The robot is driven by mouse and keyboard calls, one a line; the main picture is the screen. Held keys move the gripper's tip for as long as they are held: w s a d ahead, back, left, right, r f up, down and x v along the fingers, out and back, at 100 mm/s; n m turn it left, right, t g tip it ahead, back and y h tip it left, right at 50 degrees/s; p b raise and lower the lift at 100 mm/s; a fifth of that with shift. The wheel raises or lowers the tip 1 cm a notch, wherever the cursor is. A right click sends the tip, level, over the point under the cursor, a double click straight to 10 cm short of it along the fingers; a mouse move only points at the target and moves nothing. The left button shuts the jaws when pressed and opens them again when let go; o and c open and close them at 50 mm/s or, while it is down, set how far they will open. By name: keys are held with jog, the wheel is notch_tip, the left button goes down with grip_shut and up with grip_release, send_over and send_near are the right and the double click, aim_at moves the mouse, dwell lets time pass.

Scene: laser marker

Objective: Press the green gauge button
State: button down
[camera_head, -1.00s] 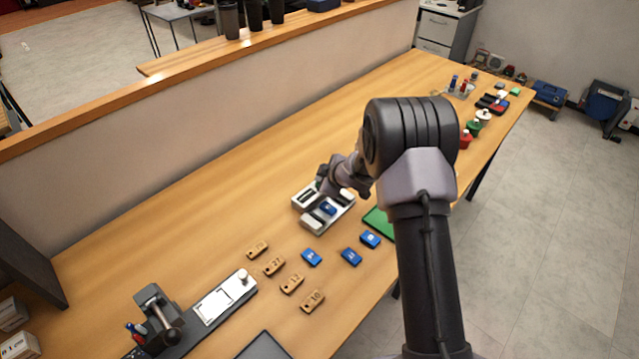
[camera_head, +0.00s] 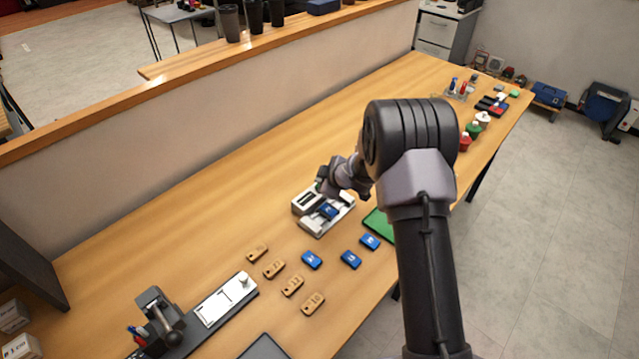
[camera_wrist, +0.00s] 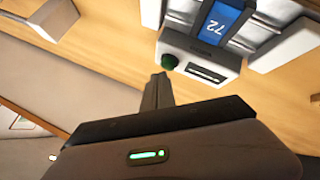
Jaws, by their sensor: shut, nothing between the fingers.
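The gauge (camera_head: 309,203) is a pale device in the middle of the table, with a blue tag (camera_head: 328,211) lying on it. In the wrist view the gauge body (camera_wrist: 190,47) has a dark display slot and a round green button (camera_wrist: 169,62) at its left end. The blue tag there (camera_wrist: 222,22) reads 72. My gripper (camera_wrist: 158,78) is shut and empty, its fingertips just below the green button in the picture. I cannot tell whether they touch it. In the head view my gripper (camera_head: 327,187) is at the gauge's far side, partly hidden by my wrist.
Blue tags (camera_head: 350,259) and brown numbered tags (camera_head: 293,286) lie in front of the gauge. A green mat (camera_head: 380,224) is to the right. A marking machine (camera_head: 158,318) stands at front left. A low wall (camera_head: 200,117) runs behind the table.

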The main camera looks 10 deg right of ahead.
jog(key=shift+r, duration=0.35)
notch_tip(320, 180, up, 5)
jog(key=p, duration=0.5)
dwell(0.6)
